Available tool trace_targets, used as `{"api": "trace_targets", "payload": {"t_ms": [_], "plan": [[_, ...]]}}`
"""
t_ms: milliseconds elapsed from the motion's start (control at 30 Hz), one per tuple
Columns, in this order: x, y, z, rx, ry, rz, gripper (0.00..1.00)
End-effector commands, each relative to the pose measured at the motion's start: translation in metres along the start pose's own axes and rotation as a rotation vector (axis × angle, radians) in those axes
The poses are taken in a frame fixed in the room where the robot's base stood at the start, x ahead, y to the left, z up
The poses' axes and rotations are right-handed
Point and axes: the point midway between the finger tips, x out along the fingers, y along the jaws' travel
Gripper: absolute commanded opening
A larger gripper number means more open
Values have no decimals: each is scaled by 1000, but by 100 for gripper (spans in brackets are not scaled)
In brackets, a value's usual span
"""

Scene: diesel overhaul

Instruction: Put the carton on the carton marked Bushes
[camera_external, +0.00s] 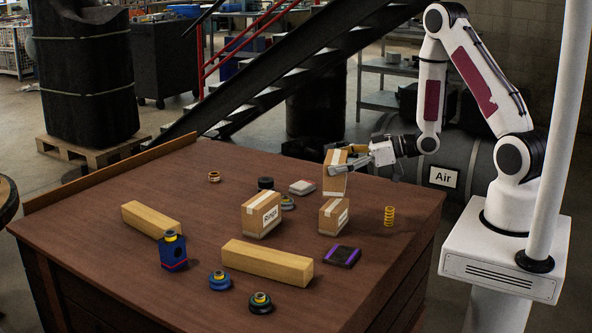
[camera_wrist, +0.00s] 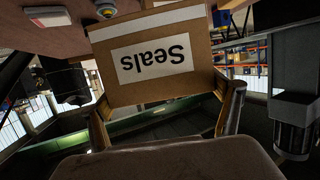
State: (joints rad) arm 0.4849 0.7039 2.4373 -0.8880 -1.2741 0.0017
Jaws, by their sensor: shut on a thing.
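My gripper (camera_external: 352,157) is shut on a brown cardboard carton (camera_external: 334,180) with pale tape, held above the table. In the wrist view this carton (camera_wrist: 197,84) sits between my fingers (camera_wrist: 165,112), and its white label reads "Seals", upside down. A smaller-looking carton (camera_external: 328,218) stands on the table below the held one and apart from it. Its white label is seen at a slant and I cannot read it. Another carton (camera_external: 254,221), to the left, has a label that reads "Rings". No label reading "Bushes" is legible in either view.
The front right of the table (camera_external: 372,290) is clear.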

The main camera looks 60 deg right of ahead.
Motion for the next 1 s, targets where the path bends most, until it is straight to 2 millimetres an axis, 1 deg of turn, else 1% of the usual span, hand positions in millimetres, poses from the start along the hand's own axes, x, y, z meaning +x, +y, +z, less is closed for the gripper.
{"api": "trace_targets", "payload": {"t_ms": [133, 567, 667, 1000], "plan": [[2, 0, 4, -2, 2, 0, 62], [2, 0, 6, -1, 2, 0, 62], [4, 0, 10, 0, 2, 0, 62], [11, 0, 37, 1, 1, 0, 62]]}}
